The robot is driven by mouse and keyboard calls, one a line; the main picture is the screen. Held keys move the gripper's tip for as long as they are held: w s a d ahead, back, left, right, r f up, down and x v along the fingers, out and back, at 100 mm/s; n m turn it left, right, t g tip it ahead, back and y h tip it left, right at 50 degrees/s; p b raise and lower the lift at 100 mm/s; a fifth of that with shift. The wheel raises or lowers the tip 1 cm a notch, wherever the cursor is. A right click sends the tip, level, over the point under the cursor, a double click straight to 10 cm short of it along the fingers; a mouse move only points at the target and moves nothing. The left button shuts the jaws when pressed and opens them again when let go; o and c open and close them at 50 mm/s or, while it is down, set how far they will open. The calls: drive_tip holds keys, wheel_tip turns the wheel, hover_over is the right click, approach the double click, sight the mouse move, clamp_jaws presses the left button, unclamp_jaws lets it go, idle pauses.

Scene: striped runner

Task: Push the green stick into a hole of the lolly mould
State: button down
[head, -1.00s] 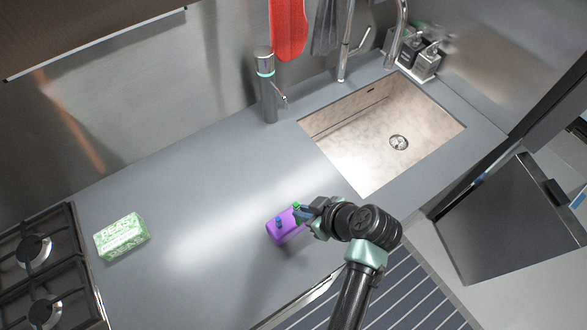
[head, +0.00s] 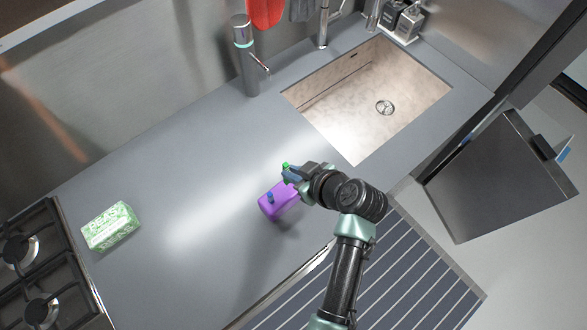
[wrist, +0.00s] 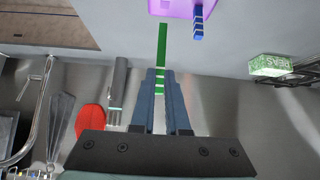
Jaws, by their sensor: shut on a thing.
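The lolly mould (head: 281,207) is a purple block on the grey counter, near its front edge. A blue stick (head: 270,197) stands up from its left part. In the wrist view, the mould (wrist: 172,8) is cut off by the top edge, with the blue stick (wrist: 198,24) beside the green one. My gripper (head: 292,174) is at the mould's back right. It is shut on the green stick (wrist: 162,45), whose free end points to the mould. In the wrist view that end shows just short of the mould's edge; whether it touches is unclear. The mould's holes are not clear.
A green-and-white pack (head: 111,226) lies on the left of the counter by the gas hob (head: 35,265). The sink (head: 370,95) is at the back right, with a grey dispenser (head: 246,60) left of it. The counter between pack and mould is clear.

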drive_tip(key=shift+f+b, duration=1.05)
drive_tip(key=shift+f, duration=0.55)
drive_tip(key=shift+f+b, duration=2.7)
drive_tip(key=shift+f, duration=0.15)
idle(0.5)
drive_tip(key=c, duration=0.8)
unclamp_jaws()
drive_tip(key=shift+c, duration=0.2)
drive_tip(key=b+v, duration=0.2)
drive_tip(key=v, duration=1.1)
